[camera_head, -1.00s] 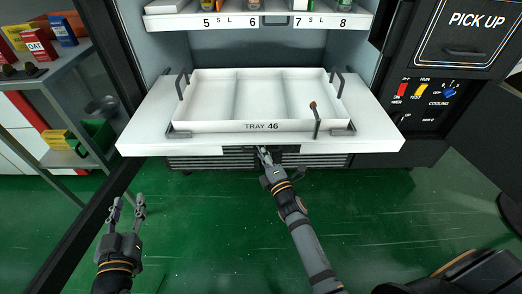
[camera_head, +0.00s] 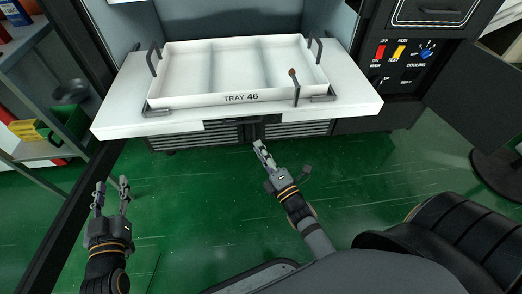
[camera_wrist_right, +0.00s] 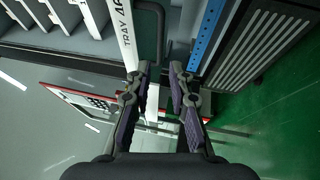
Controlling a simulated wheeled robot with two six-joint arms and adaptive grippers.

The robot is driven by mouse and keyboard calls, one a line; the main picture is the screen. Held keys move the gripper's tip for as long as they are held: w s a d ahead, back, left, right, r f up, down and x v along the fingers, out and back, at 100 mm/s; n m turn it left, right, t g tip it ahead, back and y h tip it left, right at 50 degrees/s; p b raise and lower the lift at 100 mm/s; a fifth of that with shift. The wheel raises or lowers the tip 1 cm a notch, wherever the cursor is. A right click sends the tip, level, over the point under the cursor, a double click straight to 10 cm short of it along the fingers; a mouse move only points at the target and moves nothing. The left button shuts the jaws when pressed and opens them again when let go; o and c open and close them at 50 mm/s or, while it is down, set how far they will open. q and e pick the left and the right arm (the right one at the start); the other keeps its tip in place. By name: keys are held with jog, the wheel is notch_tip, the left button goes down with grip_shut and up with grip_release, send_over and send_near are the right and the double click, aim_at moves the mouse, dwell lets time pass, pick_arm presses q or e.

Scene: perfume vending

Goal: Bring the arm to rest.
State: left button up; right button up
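My left gripper (camera_head: 111,186) is open and empty at the lower left of the head view, above the green floor. My right gripper (camera_head: 260,149) is below and in front of the white shelf, apart from it. In the right wrist view its fingers (camera_wrist_right: 160,68) stand a little apart with nothing between them. The white tray (camera_head: 182,102) marked "TRAY 46" sits on the white shelf (camera_head: 118,121). Its three compartments look empty.
A thin lever with a brown tip (camera_head: 294,82) stands at the tray's front right. A control panel (camera_head: 403,63) is at right. A grey rack (camera_head: 47,65) with a green and yellow bin (camera_head: 68,122) is at left. Green floor (camera_head: 190,215) lies open in front.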

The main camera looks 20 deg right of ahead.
dwell(0.4)
